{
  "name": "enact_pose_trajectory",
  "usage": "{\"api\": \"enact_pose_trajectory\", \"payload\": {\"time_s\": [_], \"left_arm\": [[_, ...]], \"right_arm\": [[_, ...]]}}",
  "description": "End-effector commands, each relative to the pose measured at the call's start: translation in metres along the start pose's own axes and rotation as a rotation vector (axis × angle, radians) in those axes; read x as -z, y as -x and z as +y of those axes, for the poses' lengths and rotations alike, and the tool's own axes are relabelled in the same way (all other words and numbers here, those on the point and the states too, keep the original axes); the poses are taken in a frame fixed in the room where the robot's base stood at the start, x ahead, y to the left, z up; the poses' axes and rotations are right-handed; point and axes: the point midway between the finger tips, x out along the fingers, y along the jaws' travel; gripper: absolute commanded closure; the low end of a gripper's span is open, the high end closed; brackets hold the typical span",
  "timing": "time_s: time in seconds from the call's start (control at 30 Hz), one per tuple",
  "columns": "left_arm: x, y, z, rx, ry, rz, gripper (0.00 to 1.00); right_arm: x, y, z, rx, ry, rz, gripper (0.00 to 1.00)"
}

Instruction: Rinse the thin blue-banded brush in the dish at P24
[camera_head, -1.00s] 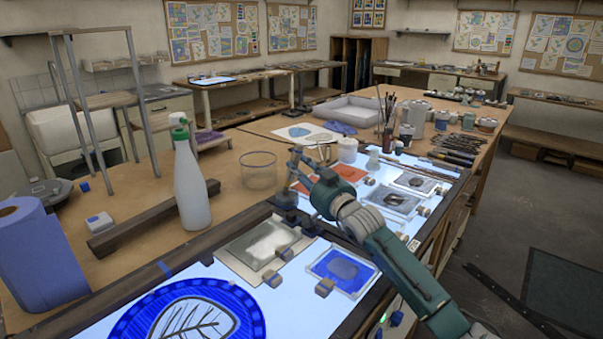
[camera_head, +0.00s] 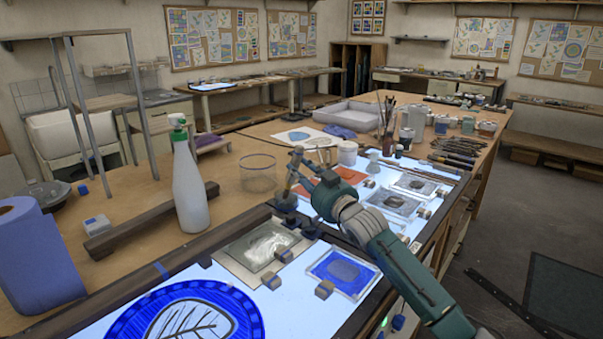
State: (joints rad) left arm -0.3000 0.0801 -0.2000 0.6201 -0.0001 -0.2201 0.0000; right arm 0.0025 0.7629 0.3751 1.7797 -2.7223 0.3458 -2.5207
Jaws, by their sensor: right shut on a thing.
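My right gripper (camera_head: 297,172) is shut on a thin upright object, which looks like the brush (camera_head: 289,181). Its lower end points down at a small dark dish (camera_head: 285,203) at the back edge of the light table. I cannot tell whether the tip is inside the dish or just above it. The brush's blue band does not show clearly at this size, and no P24 label can be read. My left gripper is not in view.
A clear glass cylinder (camera_head: 258,173) stands just left of my right gripper. A white spray bottle (camera_head: 189,190) and a dark wooden bar (camera_head: 150,220) are further left. Framed glass pieces (camera_head: 343,272) lie on the lit table. A brush jar (camera_head: 387,135) stands behind.

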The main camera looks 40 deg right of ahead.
Motion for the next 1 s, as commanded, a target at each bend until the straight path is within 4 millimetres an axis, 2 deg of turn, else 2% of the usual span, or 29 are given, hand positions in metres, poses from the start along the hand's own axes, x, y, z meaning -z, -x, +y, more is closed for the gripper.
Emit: {"api": "enact_pose_trajectory", "payload": {"time_s": [0.83, 1.0], "left_arm": [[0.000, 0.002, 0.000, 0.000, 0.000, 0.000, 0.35], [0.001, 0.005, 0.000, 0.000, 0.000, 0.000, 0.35]], "right_arm": [[0.042, -0.001, -0.002, 0.001, 0.001, 0.002, 1.00], [0.057, -0.003, -0.006, 0.001, 0.003, 0.003, 1.00]]}}
